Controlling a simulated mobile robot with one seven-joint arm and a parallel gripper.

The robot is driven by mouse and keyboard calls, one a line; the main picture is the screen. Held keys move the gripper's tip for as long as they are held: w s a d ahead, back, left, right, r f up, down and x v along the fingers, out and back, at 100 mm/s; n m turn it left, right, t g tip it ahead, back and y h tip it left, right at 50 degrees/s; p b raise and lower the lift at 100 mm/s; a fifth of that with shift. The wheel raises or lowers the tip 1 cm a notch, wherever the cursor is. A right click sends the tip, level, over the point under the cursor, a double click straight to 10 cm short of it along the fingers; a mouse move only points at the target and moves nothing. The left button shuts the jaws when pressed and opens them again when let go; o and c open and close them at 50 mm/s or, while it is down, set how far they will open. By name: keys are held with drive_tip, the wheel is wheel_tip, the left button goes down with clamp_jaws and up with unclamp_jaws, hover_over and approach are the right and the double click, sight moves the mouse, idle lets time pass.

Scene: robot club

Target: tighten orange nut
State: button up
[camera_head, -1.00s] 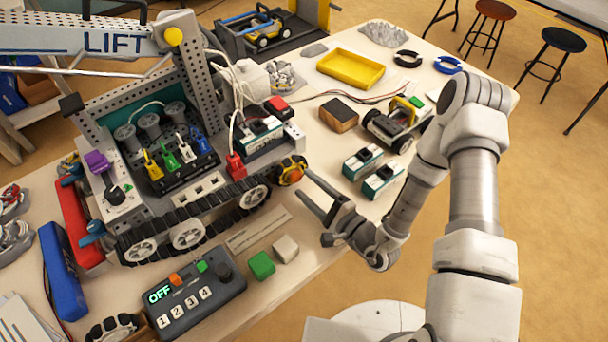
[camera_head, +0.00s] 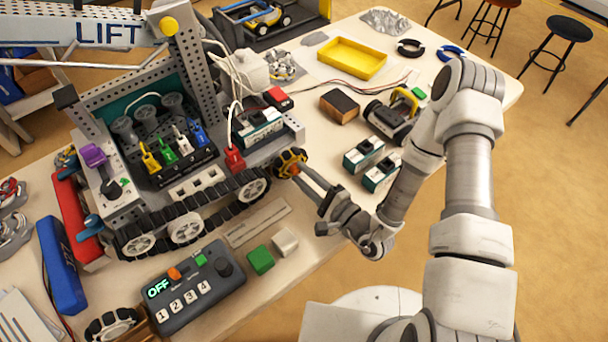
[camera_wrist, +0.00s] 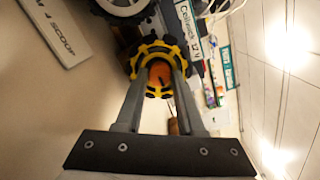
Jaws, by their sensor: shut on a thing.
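The orange nut (camera_wrist: 160,75) sits at the centre of a black and yellow wheel (camera_wrist: 147,55) in the wrist view. In the head view the wheel (camera_head: 289,158) is at the right front end of the tracked robot (camera_head: 192,190), and the nut (camera_head: 294,169) shows small at its hub. My gripper (camera_head: 302,172) reaches in from the right and is shut on the nut. In the wrist view its two fingers (camera_wrist: 163,71) lie either side of the nut, which partly hides behind them. I cannot tell how far the nut is turned.
A control box (camera_head: 195,288) reading OFF stands in front of the robot. A green block (camera_head: 261,260) and a white block (camera_head: 285,242) lie just below my gripper. Two green-white modules (camera_head: 364,154) and a small wheeled car (camera_head: 392,118) stand behind it. A lift arm (camera_head: 80,30) overhangs the upper left.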

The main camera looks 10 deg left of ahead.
clamp_jaws()
drive_tip(key=shift+m, duration=0.4)
drive_tip(key=m, duration=0.3)
drive_tip(key=shift+m+p, duration=0.3)
drive_tip(key=shift+p, duration=0.1)
drive_tip(key=m+p, duration=0.1)
drive_tip(key=m, duration=0.4)
drive_tip(key=shift+m+t+p, duration=0.3)
drive_tip(key=shift+t+p, duration=0.1)
drive_tip(key=m+p, duration=0.2)
drive_tip(key=m, duration=0.3)
drive_tip(key=shift+m+t, duration=0.3)
drive_tip(key=shift+m, duration=0.1)
drive_tip(key=m+p, duration=0.1)
drive_tip(key=m, duration=0.4)
drive_tip(key=shift+f, duration=0.1)
